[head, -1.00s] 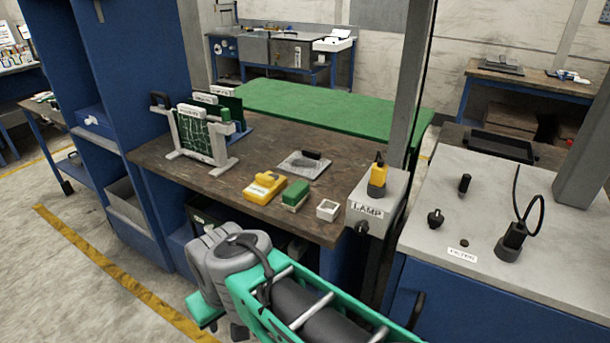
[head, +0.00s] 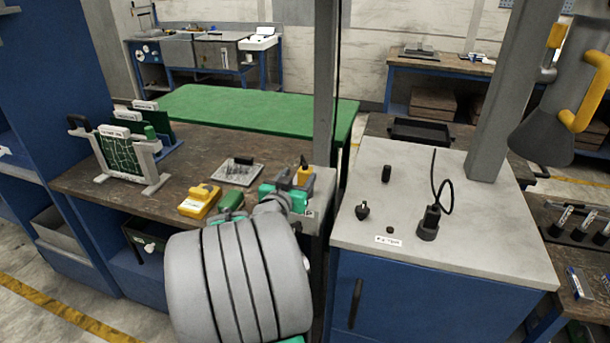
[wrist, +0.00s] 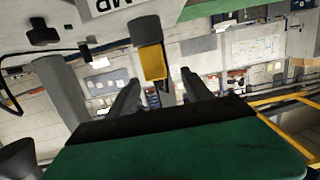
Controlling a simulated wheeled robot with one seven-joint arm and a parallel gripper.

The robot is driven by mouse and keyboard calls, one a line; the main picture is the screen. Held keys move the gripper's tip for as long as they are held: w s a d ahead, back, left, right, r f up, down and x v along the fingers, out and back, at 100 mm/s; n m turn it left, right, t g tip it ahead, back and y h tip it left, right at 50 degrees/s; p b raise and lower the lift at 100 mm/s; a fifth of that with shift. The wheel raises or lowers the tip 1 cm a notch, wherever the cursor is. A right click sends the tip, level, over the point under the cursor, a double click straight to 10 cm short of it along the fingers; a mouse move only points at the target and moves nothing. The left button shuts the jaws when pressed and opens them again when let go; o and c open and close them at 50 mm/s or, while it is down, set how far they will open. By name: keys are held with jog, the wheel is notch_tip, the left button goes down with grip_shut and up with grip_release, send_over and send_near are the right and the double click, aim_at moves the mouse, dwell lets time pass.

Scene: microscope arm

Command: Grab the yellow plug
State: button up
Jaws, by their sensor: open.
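The yellow plug (head: 304,174) stands on the grey lamp box (head: 325,188) at the right end of the brown bench, partly hidden by my gripper (head: 294,180). In the wrist view the yellow plug (wrist: 152,62) shows its yellow body and grey end between the two dark fingers of my gripper (wrist: 160,77). The fingers are open with a gap on each side of it. The lamp box (wrist: 100,8) also shows at the top of the wrist view, its label partly cut off.
A circuit board in a stand (head: 125,158) is further left. A grey-topped blue cabinet (head: 390,215) with knobs and a black cabled plug (head: 430,222) stands right.

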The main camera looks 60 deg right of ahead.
aim_at(308, 167)
jog(key=p+x, duration=0.1)
jog(key=x, duration=0.1)
jog(key=p+x, duration=0.1)
jog(key=x, duration=0.2)
jog(key=p+x, duration=0.1)
jog(key=x, duration=0.2)
jog(key=shift+s+f, duration=0.25)
jog(key=shift+s, duration=0.1)
grip_shut()
